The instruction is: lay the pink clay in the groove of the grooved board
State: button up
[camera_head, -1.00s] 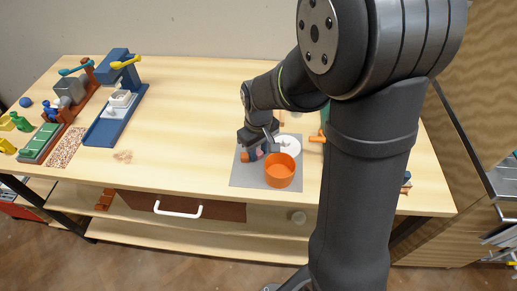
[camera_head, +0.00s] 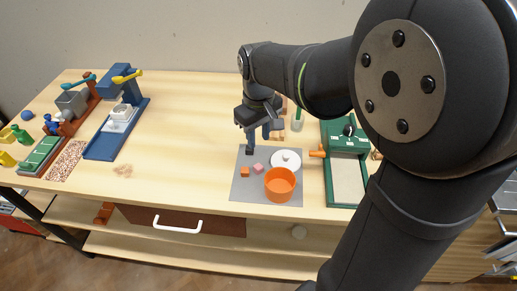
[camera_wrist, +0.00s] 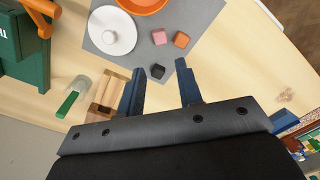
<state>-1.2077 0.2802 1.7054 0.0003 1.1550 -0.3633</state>
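The pink clay (camera_head: 258,168) is a small pink cube on the grey mat, between an orange cube and a white lid. It also shows in the wrist view (camera_wrist: 159,37). The grooved board seems to be the pale wooden piece with a channel (camera_wrist: 106,92), left of my fingers in the wrist view; in the head view it is mostly hidden behind my arm. My gripper (camera_head: 258,137) is over the mat's far edge. Its two blue fingers are apart and empty in the wrist view (camera_wrist: 162,86), with the pink clay beyond their tips.
The grey mat (camera_head: 240,190) also bears the orange cube (camera_head: 245,172), a dark block (camera_wrist: 157,71), the white lid (camera_head: 286,160) and an orange pot (camera_head: 280,184). A green machine (camera_head: 346,165) stands right.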

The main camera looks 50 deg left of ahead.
dwell(0.4)
jog(key=h, duration=0.4)
send_near(260, 168)
jog(key=x, duration=0.8)
jog(key=shift+d+f, duration=0.1)
jog(key=shift+f, duration=0.2)
grip_shut()
